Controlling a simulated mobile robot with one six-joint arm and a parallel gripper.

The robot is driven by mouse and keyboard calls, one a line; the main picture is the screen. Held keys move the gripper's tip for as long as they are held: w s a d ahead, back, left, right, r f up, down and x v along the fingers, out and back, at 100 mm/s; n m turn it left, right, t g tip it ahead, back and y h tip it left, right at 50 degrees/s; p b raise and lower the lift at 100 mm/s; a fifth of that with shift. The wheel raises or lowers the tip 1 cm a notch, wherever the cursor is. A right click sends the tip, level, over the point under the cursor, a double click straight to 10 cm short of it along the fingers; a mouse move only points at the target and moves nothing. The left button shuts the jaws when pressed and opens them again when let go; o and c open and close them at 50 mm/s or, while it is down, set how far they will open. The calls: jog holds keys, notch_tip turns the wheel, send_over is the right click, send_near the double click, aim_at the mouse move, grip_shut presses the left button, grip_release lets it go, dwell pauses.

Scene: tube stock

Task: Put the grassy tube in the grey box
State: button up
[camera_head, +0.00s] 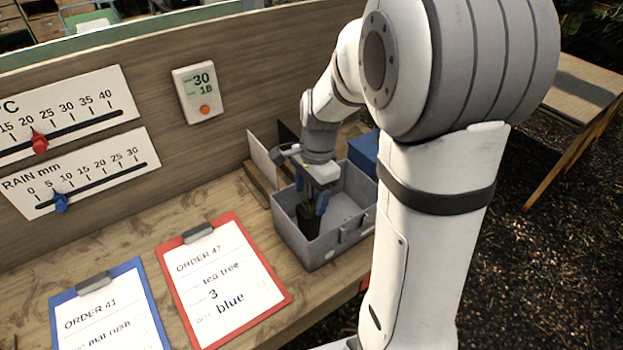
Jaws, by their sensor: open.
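The grey box (352,229) stands open on the wooden bench, right of the clipboards. A dark tube (308,222) with some green at its top stands inside the box, near its left side. My gripper (313,195) points down into the box, with its blue fingers open at the top of the tube. One finger is at the left of the green and one at the right. I cannot tell whether the fingers touch the tube. My wrist hides part of the box's back.
A blue box (364,152) stands behind the grey box, partly hidden by my arm. A red clipboard (287,299) and a blue clipboard (57,299) lie on the bench. A wooden back panel (250,70) carries two slider scales and a small display (197,92).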

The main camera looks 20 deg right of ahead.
jog(key=r, duration=0.4)
jog(key=shift+d+r, duration=0.25)
jog(key=shift+r, duration=0.15)
jog(key=s+r+n+t, duration=0.1)
jog(key=s+r+n, duration=0.1)
jog(key=s+n, duration=0.5)
jog(key=s+r+n+t+h, duration=0.1)
jog(key=s+r+n+t, duration=0.1)
jog(key=s+n, duration=0.5)
jog(key=shift+s+a+r+t, duration=0.15)
jog(key=shift+a+r+t, duration=0.15)
jog(key=shift+a, duration=0.1)
